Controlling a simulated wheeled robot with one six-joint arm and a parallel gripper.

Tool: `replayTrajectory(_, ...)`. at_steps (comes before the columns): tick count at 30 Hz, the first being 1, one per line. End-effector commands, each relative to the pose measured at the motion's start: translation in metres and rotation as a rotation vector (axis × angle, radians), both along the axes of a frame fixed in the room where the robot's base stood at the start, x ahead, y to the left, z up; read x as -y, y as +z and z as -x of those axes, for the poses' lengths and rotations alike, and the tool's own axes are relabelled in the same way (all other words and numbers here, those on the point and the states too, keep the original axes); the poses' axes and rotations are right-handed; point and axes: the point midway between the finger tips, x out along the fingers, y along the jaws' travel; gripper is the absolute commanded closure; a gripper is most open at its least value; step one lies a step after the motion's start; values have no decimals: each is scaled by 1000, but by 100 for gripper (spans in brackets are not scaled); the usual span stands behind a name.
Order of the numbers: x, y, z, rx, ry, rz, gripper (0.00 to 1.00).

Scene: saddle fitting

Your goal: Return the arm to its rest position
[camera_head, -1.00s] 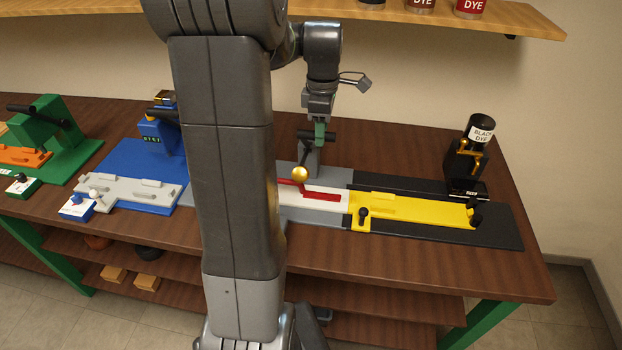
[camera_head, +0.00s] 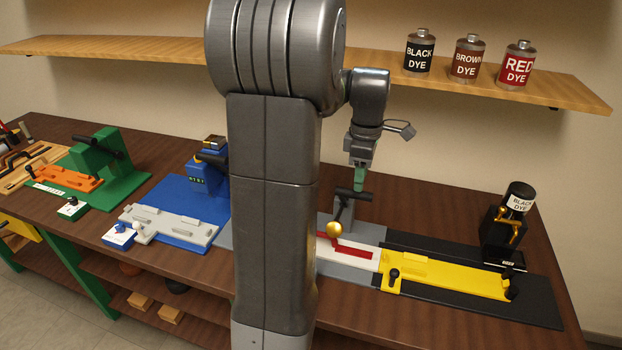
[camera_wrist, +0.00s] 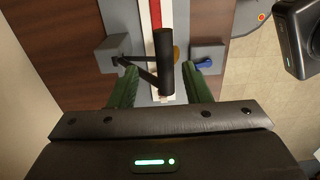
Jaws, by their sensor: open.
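My gripper (camera_head: 358,186) is at the end of my raised arm, above the black handle (camera_head: 354,195) of the grey station with the white-and-red bed (camera_head: 350,251). In the wrist view the two green fingers of my gripper (camera_wrist: 160,90) stand apart, with the black handle (camera_wrist: 165,62) showing between them. I cannot tell whether the fingers touch it. A gold ball (camera_head: 334,230) hangs on a lever below the handle. My arm hides part of the grey station.
A yellow fixture (camera_head: 450,275) and a black dye stand (camera_head: 500,240) are at right. A blue station (camera_head: 185,220) and a green station (camera_head: 125,175) are at left. Dye cans (camera_head: 467,58) stand on the wall shelf (camera_head: 560,85) above.

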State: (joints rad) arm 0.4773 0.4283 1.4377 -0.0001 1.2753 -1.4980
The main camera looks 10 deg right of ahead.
Motion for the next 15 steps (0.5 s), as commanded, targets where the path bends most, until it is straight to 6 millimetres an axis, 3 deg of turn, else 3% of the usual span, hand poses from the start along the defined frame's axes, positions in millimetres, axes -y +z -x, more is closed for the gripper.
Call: replayTrajectory(15, 0, -58, 0, -1, 0, -1, 56)
